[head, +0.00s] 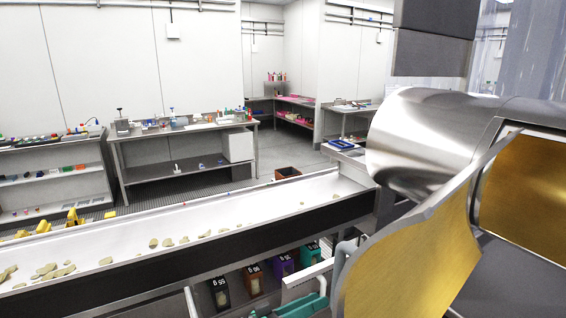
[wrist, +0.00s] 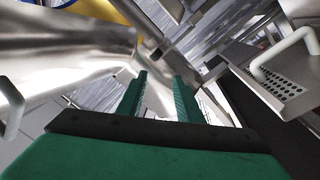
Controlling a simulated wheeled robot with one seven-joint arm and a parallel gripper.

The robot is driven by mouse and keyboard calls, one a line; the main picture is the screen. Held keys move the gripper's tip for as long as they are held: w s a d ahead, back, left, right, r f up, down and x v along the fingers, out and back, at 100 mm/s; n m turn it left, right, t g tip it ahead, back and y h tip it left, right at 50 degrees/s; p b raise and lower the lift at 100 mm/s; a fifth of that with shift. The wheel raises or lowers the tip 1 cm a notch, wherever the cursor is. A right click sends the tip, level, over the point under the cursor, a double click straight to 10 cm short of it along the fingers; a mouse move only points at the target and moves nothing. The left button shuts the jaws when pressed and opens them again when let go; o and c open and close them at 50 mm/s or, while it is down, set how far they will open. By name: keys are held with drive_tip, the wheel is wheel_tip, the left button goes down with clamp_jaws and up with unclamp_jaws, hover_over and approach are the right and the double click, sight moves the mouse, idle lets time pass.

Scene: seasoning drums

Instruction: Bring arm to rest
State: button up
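My gripper (wrist: 160,92) shows in the wrist view with two green fingers. The fingers stand apart with a gap between them, and I see nothing held there. Part of my white and teal arm shows at the bottom of the head view, below the conveyor and left of the drum. I cannot make out the fingertips in the head view. A large steel seasoning drum (head: 418,140) with a yellow-lined opening fills the right of the head view. Steel surfaces lie close around the gripper in the wrist view.
A white conveyor (head: 225,222) with scattered pale pieces crosses the head view. Several numbered coloured boxes (head: 254,279) stand beneath it. Workbenches (head: 185,133) line the back. In the wrist view, a perforated tray (wrist: 285,88) and a pale curved handle (wrist: 283,52) are at the right.

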drive_tip(key=s+f+n+t+y, duration=0.1)
drive_tip(key=s+f+n+y, duration=0.2)
drive_tip(key=f, duration=0.5)
drive_tip(key=s+f+n+t+y, duration=0.2)
drive_tip(key=s+f+n+y, duration=0.1)
drive_tip(key=f, duration=0.5)
drive_tip(key=s+a+f+n+t+y, duration=0.1)
drive_tip(key=s+f+n+t+y, duration=0.1)
drive_tip(key=f, duration=0.7)
drive_tip(key=shift+s+n+y, duration=0.4)
drive_tip(key=shift+s+y, duration=0.45)
drive_tip(key=shift+y, duration=0.15)
drive_tip(key=s+a+f+y, duration=0.2)
drive_tip(key=s+a+y, duration=0.1)
drive_tip(key=s, duration=0.7)
drive_tip(key=s+a+f+y, duration=0.2)
drive_tip(key=s+a+y, duration=0.15)
drive_tip(key=s, duration=0.75)
drive_tip(key=s+r+m+t+y, duration=0.1)
drive_tip(key=s+r+m+t, duration=0.1)
drive_tip(key=s+r, duration=0.9)
drive_tip(key=shift+s+d+r+m+t, duration=0.15)
drive_tip(key=shift+s+d+m+t, duration=0.15)
drive_tip(key=shift+s+m, duration=0.25)
